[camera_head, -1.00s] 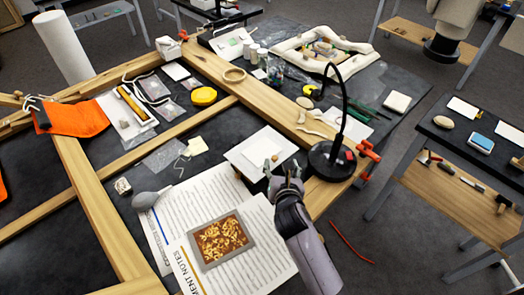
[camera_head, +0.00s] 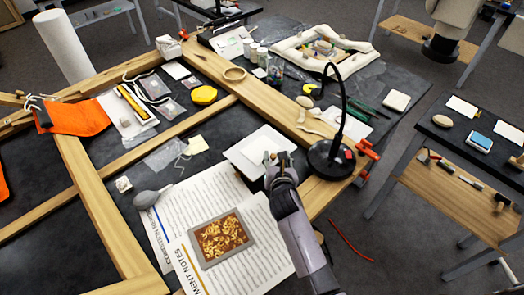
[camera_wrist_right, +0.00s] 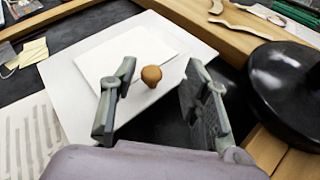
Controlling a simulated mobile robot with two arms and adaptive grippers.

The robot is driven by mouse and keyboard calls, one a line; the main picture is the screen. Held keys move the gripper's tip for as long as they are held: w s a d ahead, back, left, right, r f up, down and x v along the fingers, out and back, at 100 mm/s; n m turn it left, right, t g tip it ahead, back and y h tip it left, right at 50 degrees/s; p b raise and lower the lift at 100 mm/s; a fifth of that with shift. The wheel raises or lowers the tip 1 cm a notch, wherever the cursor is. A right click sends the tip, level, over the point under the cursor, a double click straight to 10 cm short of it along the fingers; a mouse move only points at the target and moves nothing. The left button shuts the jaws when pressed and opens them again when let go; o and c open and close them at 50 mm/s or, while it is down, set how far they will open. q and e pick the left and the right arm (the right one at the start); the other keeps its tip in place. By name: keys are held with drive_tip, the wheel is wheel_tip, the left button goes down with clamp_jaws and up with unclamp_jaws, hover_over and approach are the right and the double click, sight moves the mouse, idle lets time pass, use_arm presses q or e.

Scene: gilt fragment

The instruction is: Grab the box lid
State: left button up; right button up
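The box lid (camera_head: 250,157) is a white square plate with a raised white panel and a small brown knob. It lies flat on a dark box, which is mostly hidden under it. In the right wrist view the lid (camera_wrist_right: 70,95) fills the middle, and its knob (camera_wrist_right: 151,75) shows between the fingers. My right gripper (camera_head: 277,158) is over the lid's right side. In the wrist view its two fingers (camera_wrist_right: 160,68) are apart, with visible gaps on both sides of the knob. My left gripper is not in view.
A black lamp base (camera_head: 331,160) stands close to the right of my right gripper, with a thin curved stem. A wooden beam (camera_head: 285,110) runs behind the lid. Printed sheets (camera_head: 262,232) and a framed gilt fragment (camera_head: 221,240) lie in front.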

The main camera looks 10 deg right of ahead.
clamp_jaws()
idle(0.3)
